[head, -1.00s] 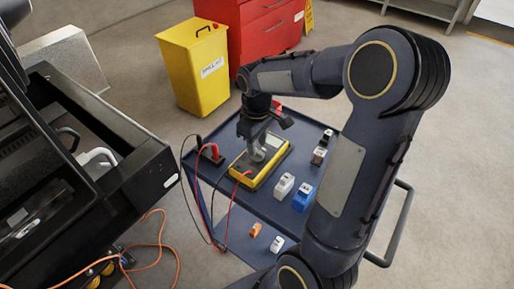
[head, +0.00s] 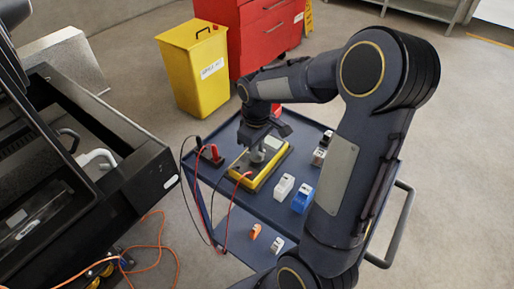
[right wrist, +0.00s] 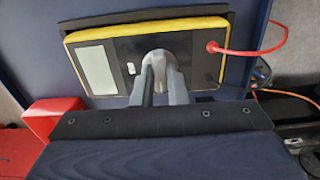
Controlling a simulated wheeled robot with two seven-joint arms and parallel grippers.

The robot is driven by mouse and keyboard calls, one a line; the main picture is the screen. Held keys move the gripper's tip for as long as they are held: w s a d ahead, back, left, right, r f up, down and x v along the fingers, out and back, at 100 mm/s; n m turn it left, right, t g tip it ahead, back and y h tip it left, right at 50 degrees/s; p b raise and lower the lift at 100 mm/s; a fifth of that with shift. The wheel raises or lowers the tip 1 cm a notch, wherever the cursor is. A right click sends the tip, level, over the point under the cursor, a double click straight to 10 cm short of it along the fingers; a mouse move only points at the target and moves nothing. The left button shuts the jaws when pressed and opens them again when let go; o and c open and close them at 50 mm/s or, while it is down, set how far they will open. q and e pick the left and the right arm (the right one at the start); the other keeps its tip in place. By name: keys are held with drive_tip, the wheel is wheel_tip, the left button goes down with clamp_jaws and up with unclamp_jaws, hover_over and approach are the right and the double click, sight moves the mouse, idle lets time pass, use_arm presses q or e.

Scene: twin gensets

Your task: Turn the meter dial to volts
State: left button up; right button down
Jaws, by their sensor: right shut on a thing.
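The yellow-edged meter (head: 266,179) lies face up on the top of the blue cart. It also fills the upper middle of the right wrist view (right wrist: 213,32), with a pale display (right wrist: 98,69) at its left and a red lead plugged in at its right. My right gripper (head: 257,158) is over the meter face; in the right wrist view its two grey fingers (right wrist: 160,78) are shut on the grey meter dial (right wrist: 160,57). The dial's pointer and its markings are hidden by the fingers. My left gripper is not in view.
White and blue small blocks (head: 302,197) stand on the cart (head: 262,211) right of the meter. Red and black leads (head: 229,205) hang at the cart's left side. A black open machine housing (head: 120,165) stands left; a yellow bin (head: 200,75) is behind.

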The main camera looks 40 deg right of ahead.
drive_tip(key=shift+m, duration=0.3)
drive_tip(key=m, duration=0.4)
drive_tip(key=shift+p, duration=0.3)
drive_tip(key=shift+m, duration=2)
drive_tip(key=c, duration=1.4)
unclamp_jaws()
drive_tip(key=shift+c, duration=0.2)
wheel_tip(320, 180, up, 8)
drive_tip(key=shift+f+p, duration=0.1)
drive_tip(key=shift+p, duration=0.45)
